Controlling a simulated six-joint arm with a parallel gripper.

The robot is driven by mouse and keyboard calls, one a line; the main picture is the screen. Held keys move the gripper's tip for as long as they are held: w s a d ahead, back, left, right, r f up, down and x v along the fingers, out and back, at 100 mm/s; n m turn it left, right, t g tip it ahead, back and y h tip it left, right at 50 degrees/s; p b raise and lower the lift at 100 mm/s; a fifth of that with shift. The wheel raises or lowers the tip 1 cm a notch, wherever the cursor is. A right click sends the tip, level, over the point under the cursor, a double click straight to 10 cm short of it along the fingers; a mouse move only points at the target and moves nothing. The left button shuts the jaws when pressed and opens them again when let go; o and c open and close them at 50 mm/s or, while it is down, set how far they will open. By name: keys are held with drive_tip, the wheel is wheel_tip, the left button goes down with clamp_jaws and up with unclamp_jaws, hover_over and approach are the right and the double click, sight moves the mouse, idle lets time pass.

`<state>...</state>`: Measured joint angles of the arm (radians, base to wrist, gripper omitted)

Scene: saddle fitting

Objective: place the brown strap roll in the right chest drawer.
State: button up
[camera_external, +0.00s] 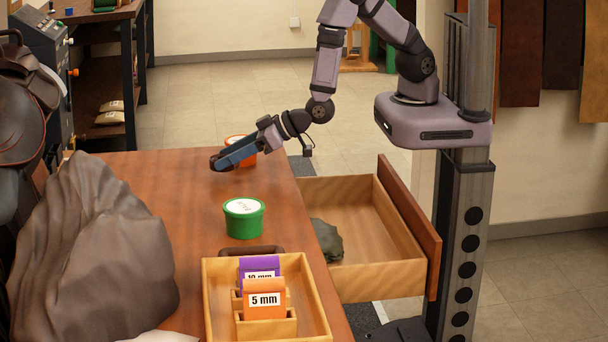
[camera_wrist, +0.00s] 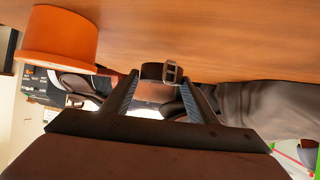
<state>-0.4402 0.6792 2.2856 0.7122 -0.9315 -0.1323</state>
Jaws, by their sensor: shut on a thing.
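My gripper (camera_external: 222,160) is above the far part of the wooden bench, beside the orange tub. In the wrist view my gripper (camera_wrist: 160,85) is shut on the brown strap roll (camera_wrist: 152,71), which has a metal buckle and sits between the fingertips. In the external view the strap roll is a small dark shape at the fingertips (camera_external: 215,164). I cannot tell whether it touches the bench. The drawer (camera_external: 395,270) at the right of the bench is pulled open. A dark green crumpled cloth (camera_external: 326,241) lies in its left part; the rest of its floor is bare.
The orange tub (camera_wrist: 58,42) stands close to my gripper; a green tub (camera_external: 244,218) with a white lid stands nearer the camera. A wooden tray (camera_external: 215,290) holds labelled cards. A large grey-brown draped form (camera_external: 95,250) fills the bench's left. The bench middle is clear.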

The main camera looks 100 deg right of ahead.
sight(284, 167)
drive_tip(key=s+m+h, duration=0.1)
drive_tip(key=s+m+h+b, duration=0.1)
drive_tip(key=s, duration=0.1)
drive_tip(key=s+f+m+g+h, duration=0.1)
drive_tip(key=s, duration=0.1)
drive_tip(key=shift+d+f, duration=0.1)
drive_tip(key=shift+d, duration=0.2)
drive_tip(key=s+d+m+g+h, duration=0.1)
drive_tip(key=s+d, duration=0.1)
drive_tip(key=s, duration=0.1)
drive_tip(key=s+d+m+g+h+p, duration=0.1)
drive_tip(key=s+d+m, duration=0.1)
drive_tip(key=s+d, duration=0.1)
drive_tip(key=s+d+m+g+h+p, duration=0.1)
drive_tip(key=s+d, duration=0.1)
drive_tip(key=s, duration=0.1)
drive_tip(key=shift+s+d+f+m+h, duration=0.15)
drive_tip(key=shift+s+f+m+h, duration=0.05)
drive_tip(key=shift+f+m+h, duration=0.1)
drive_tip(key=s+d+m+g+h+p, duration=0.1)
drive_tip(key=s+d+m+g+h, duration=0.15)
drive_tip(key=s, duration=0.45)
wheel_tip(284, 167, down, 10)
drive_tip(key=s+d+y+b, duration=0.1)
drive_tip(key=s+d+b, duration=0.1)
drive_tip(key=b, duration=0.7)
drive_tip(key=shift+r, duration=0.25)
drive_tip(key=shift+t, duration=0.25)
drive_tip(key=shift+f+b, duration=1.05)
drive_tip(key=shift+f, duration=3.95)
